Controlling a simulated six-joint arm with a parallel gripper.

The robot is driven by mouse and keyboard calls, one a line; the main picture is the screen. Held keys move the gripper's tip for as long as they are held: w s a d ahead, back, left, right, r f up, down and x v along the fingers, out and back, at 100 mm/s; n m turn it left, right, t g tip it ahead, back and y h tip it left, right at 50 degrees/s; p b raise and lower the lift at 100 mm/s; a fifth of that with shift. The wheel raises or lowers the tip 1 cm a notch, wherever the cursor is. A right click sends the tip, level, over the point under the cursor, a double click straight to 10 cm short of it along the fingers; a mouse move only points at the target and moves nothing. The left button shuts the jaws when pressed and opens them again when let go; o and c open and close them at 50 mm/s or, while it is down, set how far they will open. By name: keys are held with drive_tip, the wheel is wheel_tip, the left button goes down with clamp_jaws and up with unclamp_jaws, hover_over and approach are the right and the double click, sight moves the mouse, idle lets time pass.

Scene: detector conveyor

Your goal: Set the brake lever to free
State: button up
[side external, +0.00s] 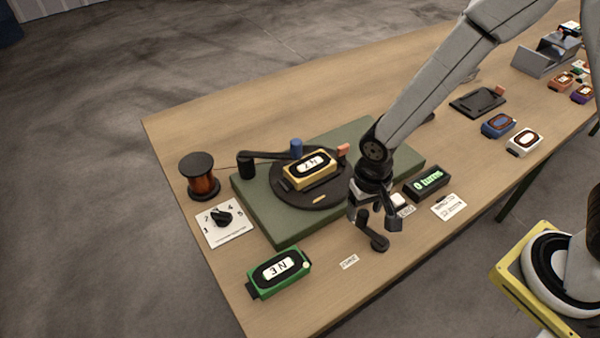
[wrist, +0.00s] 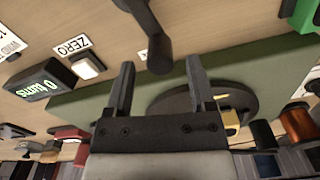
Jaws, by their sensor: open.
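The brake lever (side external: 372,236) is a short dark arm with rounded ends at the front of the green base, under my gripper. In the wrist view the lever (wrist: 152,30) runs from the top edge down to a rounded end close to the gap between my fingertips. My gripper (side external: 377,213) points down above the lever's far end; in the wrist view its fingers (wrist: 160,66) are apart with nothing held between them. I cannot tell whether a finger touches the lever. A small white label (side external: 349,262) lies beside the lever; its text is too small to read.
The green base (side external: 262,217) carries a black turntable (side external: 292,198) with a yellow block (side external: 310,172) and a blue-knobbed crank (side external: 296,147). A display (side external: 428,182) reads 0 turns, near a white button (wrist: 87,66) labelled ZERO. A green block (side external: 279,273) stands front left.

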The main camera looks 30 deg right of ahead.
drive_tip(key=shift+f, duration=0.95)
clamp_jaws()
